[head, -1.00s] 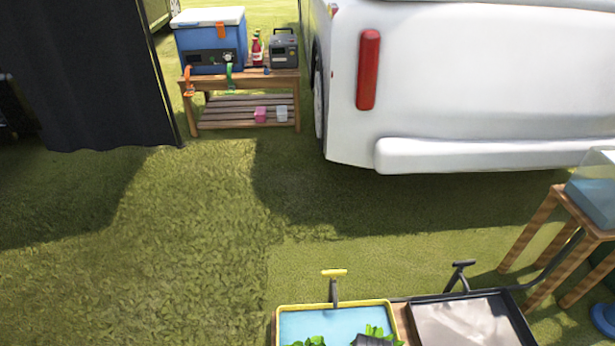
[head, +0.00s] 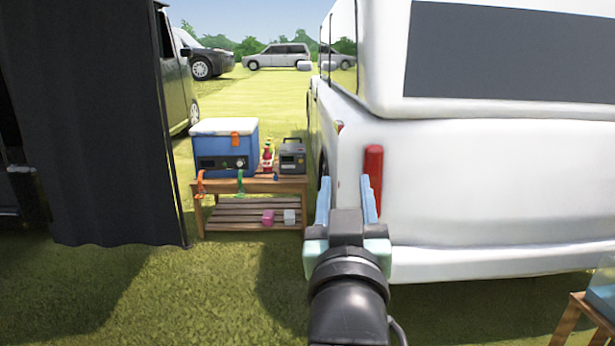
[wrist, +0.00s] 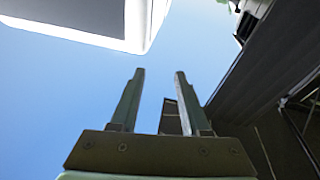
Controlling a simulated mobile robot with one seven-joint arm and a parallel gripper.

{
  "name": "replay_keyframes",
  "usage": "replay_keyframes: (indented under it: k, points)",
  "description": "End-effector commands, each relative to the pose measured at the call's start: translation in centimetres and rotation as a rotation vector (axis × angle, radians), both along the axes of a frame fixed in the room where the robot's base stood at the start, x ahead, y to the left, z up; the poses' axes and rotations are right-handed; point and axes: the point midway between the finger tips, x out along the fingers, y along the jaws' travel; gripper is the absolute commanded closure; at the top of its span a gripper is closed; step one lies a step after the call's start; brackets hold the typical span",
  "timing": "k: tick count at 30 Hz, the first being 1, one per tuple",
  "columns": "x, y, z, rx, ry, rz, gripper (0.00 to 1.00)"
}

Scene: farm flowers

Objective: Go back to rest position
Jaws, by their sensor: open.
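My gripper (head: 346,197) is raised in front of my body in the head view, with its two light-blue fingers pointing up. The fingers stand apart with nothing between them. The wrist view also shows the gripper (wrist: 158,95) open and empty, against blue sky. In the head view the gripper overlaps the rear of the white van (head: 470,190), just left of its red tail light (head: 373,170). I cannot tell the distance between them.
A wooden table (head: 250,187) on the grass carries a blue cooler (head: 222,150), bottles (head: 267,158) and a grey box (head: 292,157). A black curtain (head: 90,130) hangs at left. A wooden stand (head: 590,310) is at lower right. Open grass lies between.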

Motion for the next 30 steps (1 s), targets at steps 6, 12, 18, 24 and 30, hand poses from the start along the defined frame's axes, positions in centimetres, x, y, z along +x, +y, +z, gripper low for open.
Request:
replay_keyframes:
  k: [6, 12, 18, 24, 30]
  points:
    - [-8.2, 3.0, 12.3, 0.026, -0.352, 0.070, 0.54]
    - [-17.4, 4.8, 21.0, 0.058, -0.638, 0.138, 0.54]
    - [-16.6, 4.7, 27.2, 0.055, -0.618, 0.132, 0.54]
    - [-16.6, 4.7, 32.6, 0.055, -0.615, 0.132, 0.54]
    - [-16.5, 4.7, 38.0, 0.055, -0.614, 0.131, 0.54]
